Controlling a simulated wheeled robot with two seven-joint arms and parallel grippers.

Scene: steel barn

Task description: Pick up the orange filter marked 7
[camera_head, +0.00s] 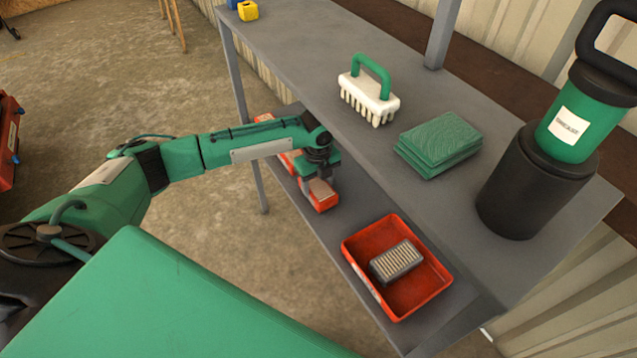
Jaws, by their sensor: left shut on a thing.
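My left gripper (320,178) reaches in from the left over the lower shelf, beneath the edge of the upper shelf. It is shut on an orange block-shaped filter (324,202) with a pale top face. No number on it can be read from here. Whether it rests on the shelf or hangs just above it, I cannot tell. Another orange piece (289,161) shows just behind the gripper, partly hidden by my arm. My right gripper is not in view.
An orange-red tray (424,299) with a grey ribbed block (397,262) stands on the lower shelf (350,222). The upper shelf (300,58) holds a green-handled brush (370,96), green pads (438,146) and a dark canister with a green top (530,190).

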